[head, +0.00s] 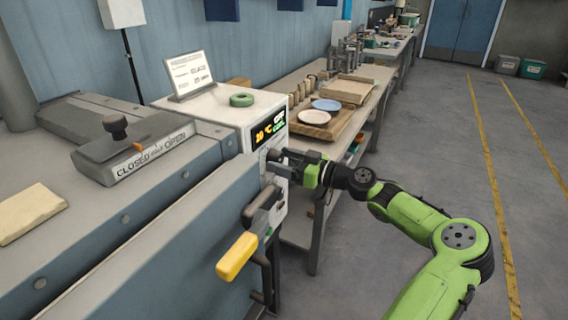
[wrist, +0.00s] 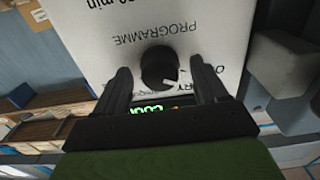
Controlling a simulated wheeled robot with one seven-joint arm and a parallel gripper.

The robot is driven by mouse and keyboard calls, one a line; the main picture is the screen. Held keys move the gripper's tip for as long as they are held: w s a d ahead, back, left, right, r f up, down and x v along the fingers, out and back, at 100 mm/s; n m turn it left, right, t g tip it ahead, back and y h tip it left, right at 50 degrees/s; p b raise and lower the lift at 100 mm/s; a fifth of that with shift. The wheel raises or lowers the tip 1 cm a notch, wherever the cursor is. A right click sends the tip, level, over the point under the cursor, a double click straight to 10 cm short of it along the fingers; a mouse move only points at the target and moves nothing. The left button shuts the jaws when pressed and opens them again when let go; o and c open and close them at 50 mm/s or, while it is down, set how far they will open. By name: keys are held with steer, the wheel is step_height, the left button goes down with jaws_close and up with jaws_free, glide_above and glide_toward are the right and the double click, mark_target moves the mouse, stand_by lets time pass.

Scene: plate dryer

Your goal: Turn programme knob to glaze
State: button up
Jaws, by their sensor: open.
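The programme knob (wrist: 159,68) is a dark round knob on a white panel (wrist: 95,25), under the upside-down word PROGRAMME in the wrist view. A pale mark shows on its lower right edge. Letters ending in "RY" are partly covered beside it; I cannot read a glaze label. My gripper (wrist: 160,66) is open, with one dark finger on each side of the knob and visible gaps between. In the head view my gripper (head: 290,158) is at the front of the white control box (head: 222,108) and hides most of the knob.
A yellow-ended handle (head: 238,257) projects below left of my gripper. A green ring (head: 241,100) lies on the box. A bench with plates (head: 314,117) stands behind; the floor at right is clear.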

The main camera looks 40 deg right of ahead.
steer(key=shift+c, duration=0.3)
steer(key=c, duration=1)
steer(key=shift+r+m+p, duration=0.1)
steer(key=shift+m+p, duration=0.2)
steer(key=m+p, duration=0.5)
steer(key=shift+r, duration=0.15)
steer(key=m+p, duration=0.6)
steer(key=shift+m, duration=0.3)
steer(key=m+p, duration=0.5)
steer(key=m, duration=0.1)
steer(key=m+p, duration=0.1)
steer(key=m, duration=0.2)
steer(key=m+p, duration=0.2)
steer(key=shift+f+m, duration=0.2)
steer(key=shift+m, duration=0.2)
